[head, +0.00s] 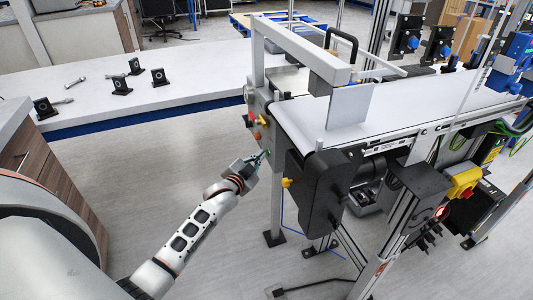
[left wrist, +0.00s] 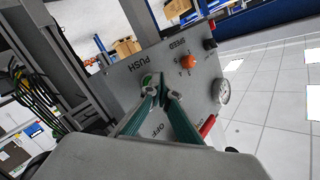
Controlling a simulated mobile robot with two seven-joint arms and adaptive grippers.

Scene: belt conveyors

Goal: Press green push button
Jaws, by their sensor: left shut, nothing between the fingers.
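The green push button (left wrist: 147,79) is on a grey control panel (left wrist: 125,80), beside the upside-down PUSH label in the left wrist view. My left gripper (left wrist: 160,86) is shut and empty, its teal fingers pointing at the panel. The fingertips overlap the button's edge in this view and partly hide it; I cannot tell whether they touch it. In the head view the left gripper (head: 263,156) is just below the panel's coloured controls at the conveyor's end. My right gripper is not in view.
An orange knob (left wrist: 188,62), a black knob (left wrist: 210,43), a gauge (left wrist: 221,92) and a red control (left wrist: 207,126) share the panel. The conveyor belt (head: 400,105) runs to the right. A white table (head: 190,80) holds several small black parts. Open floor lies left of the conveyor.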

